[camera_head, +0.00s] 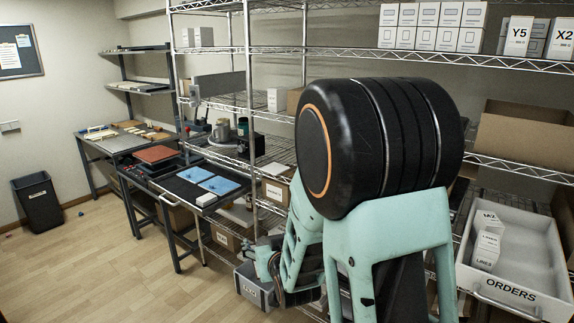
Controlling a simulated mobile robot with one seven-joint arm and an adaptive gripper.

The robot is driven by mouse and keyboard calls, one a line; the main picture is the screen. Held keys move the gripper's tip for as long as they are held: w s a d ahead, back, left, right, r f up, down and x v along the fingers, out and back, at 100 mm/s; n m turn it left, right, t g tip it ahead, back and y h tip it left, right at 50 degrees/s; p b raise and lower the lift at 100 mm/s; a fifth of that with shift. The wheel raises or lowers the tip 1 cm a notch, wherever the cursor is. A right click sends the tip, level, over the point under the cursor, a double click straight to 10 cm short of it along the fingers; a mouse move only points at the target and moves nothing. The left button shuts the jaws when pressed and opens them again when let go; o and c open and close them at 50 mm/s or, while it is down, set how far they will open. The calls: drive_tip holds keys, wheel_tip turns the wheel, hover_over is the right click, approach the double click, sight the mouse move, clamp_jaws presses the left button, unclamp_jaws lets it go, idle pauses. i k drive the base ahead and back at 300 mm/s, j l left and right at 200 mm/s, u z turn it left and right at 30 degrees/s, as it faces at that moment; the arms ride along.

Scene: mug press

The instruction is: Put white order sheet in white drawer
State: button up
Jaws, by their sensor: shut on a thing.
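An open white drawer (525,298) labelled ORDERS stands pulled out at the lower right. Several small white labelled boxes lie inside it on the left, and the rest of its floor is bare. A flat white sheet-like item (272,168) lies on a rack shelf left of my arm; it is too small to tell whether it is the order sheet. My mint and black arm fills the middle of the view, left of the drawer. I cannot make out my gripper's fingers or anything in them.
A wire rack (245,90) runs behind my arm, with an open cardboard box (520,140) above the drawer. A table with two blue mats (218,185) stands left of the rack. A black bin (38,200) stands by the wall. The floor at the lower left is mostly clear.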

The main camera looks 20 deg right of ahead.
sight(526, 279)
drive_tip(key=k+l, duration=0.3)
drive_tip(key=l, duration=0.15)
drive_tip(key=k+l, duration=0.3)
drive_tip(key=l, duration=0.15)
drive_tip(key=z, duration=0.05)
